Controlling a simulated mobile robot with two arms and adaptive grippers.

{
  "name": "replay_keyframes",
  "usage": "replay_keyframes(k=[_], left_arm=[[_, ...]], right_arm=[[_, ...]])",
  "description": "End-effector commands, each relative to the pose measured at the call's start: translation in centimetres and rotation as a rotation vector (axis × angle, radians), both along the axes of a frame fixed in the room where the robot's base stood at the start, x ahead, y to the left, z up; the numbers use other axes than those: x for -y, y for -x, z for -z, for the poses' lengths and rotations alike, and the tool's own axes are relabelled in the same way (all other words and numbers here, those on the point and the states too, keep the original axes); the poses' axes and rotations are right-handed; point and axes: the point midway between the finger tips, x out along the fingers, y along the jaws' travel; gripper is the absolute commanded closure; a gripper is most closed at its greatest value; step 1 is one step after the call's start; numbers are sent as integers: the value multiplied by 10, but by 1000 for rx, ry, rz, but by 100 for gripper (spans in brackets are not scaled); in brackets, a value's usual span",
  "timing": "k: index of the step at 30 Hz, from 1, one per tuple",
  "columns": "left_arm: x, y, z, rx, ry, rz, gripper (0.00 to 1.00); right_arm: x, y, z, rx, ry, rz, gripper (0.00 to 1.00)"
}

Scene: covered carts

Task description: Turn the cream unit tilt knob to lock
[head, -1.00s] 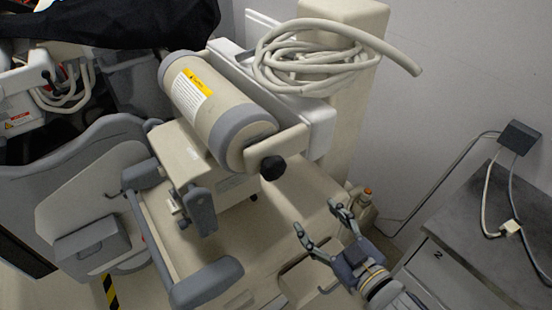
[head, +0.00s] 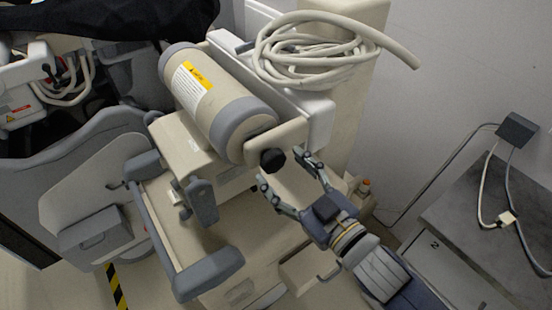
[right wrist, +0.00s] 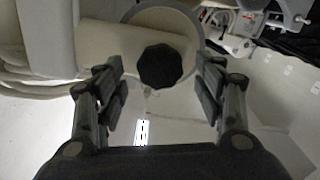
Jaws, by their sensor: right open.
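The cream unit (head: 225,190) stands in the middle of the head view, with a cream and grey cylinder (head: 215,100) on top bearing a yellow and white label. Its black tilt knob (head: 272,160) sits on the cream bracket at the cylinder's near end. In the right wrist view the knob (right wrist: 160,66) is round with a scalloped edge. My right gripper (head: 293,168) is open just below and right of the knob. In the right wrist view its fingers (right wrist: 162,88) stand to both sides of the knob, apart from it. My left gripper is not in view.
A coiled cream hose (head: 315,60) lies on top of the unit behind the knob. A grey handle bar (head: 205,272) juts out at the front. A grey cabinet (head: 480,220) with cables stands at the right. Other covered equipment (head: 100,25) is at the upper left.

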Motion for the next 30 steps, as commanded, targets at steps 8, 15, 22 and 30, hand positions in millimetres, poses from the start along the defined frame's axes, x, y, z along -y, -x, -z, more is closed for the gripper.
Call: replay_keyframes(k=[8, 15, 22, 30], left_arm=[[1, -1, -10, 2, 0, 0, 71], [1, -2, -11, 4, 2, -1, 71], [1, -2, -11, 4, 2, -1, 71], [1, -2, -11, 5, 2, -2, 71]], right_arm=[[-18, -24, -1, 1, 1, 1, 36], [-20, -27, 0, 1, 1, 0, 36], [-20, -27, 0, 1, 1, 0, 64], [-20, -27, 0, -1, -1, 0, 81]])
